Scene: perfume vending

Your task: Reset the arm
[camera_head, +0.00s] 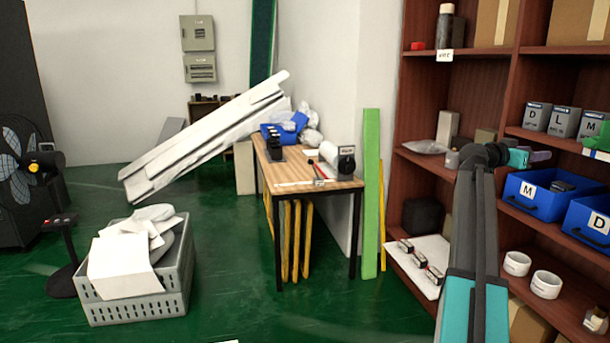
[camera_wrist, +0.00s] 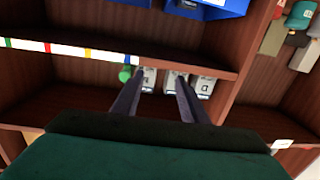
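My arm (camera_head: 475,250) rises at the right of the head view in front of the brown shelf and bends to the right at its top. In the wrist view, the two dark fingers of my gripper (camera_wrist: 160,76) stand apart with a gap between them, and nothing shows held. Small grey lettered boxes (camera_wrist: 203,84) show behind the fingertips in the shelf. Whether the fingers touch any box cannot be told.
The brown shelf (camera_head: 460,85) holds grey lettered boxes (camera_head: 565,122), blue bins (camera_head: 535,197) and white rolls (camera_head: 546,284). A wooden table (camera_head: 330,182) stands at centre, and a grey crate (camera_head: 135,308) of white pieces at left. Green floor is open between them.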

